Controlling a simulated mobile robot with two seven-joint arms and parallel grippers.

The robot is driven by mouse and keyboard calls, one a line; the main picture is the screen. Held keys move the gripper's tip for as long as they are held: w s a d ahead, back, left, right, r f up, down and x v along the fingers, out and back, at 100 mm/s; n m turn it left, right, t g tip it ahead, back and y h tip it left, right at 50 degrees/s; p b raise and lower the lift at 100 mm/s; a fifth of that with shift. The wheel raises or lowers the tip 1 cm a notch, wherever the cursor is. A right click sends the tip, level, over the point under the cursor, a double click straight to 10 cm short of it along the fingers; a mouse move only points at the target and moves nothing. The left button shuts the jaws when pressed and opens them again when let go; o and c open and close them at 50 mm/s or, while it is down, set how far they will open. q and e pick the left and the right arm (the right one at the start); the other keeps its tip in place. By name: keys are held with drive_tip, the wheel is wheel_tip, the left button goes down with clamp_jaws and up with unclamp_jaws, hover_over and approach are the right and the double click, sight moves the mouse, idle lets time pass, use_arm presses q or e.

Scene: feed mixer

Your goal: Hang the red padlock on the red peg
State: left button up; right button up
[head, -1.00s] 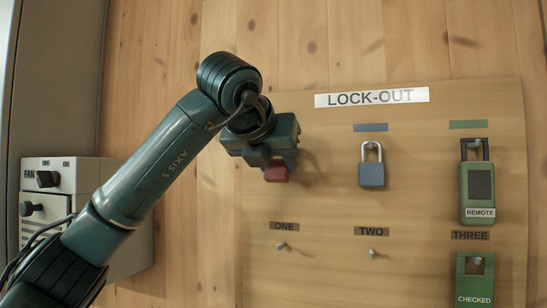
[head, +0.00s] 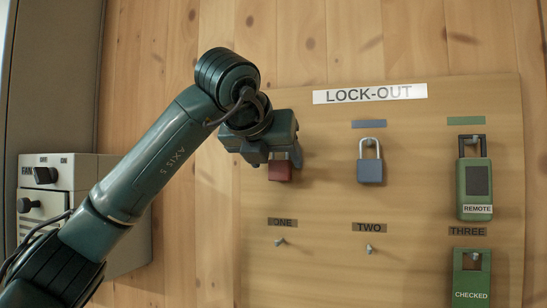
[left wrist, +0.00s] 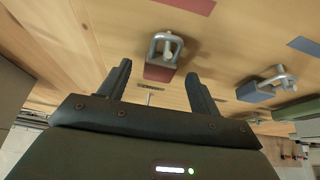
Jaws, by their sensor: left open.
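The red padlock (head: 280,172) hangs on the lock-out board (head: 330,200), its upper part hidden by my left gripper in the head view. In the left wrist view the red padlock (left wrist: 160,73) has its grey shackle around a peg (left wrist: 169,42) beneath a red label strip (left wrist: 190,5). In the head view that peg and strip are hidden. My left gripper (left wrist: 158,70) is open. The padlock shows beyond and between its fingertips, apparently clear of both. In the head view the left gripper (head: 268,150) is in front of the board's left side. My right gripper is not in view.
A blue padlock (head: 370,171) hangs to the right. A green remote (head: 474,190) and a green tag (head: 472,278) hang farther right. Bare pegs ONE (head: 279,242) and TWO (head: 369,249) stick out below. A fan control box (head: 60,175) stands at the left.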

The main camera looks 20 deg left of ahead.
use_arm(q)
drive_tip(key=shift+s+r, duration=0.2)
drive_tip(key=shift+s, duration=0.25)
drive_tip(key=b+v, duration=0.3)
drive_tip(key=v, duration=0.9)
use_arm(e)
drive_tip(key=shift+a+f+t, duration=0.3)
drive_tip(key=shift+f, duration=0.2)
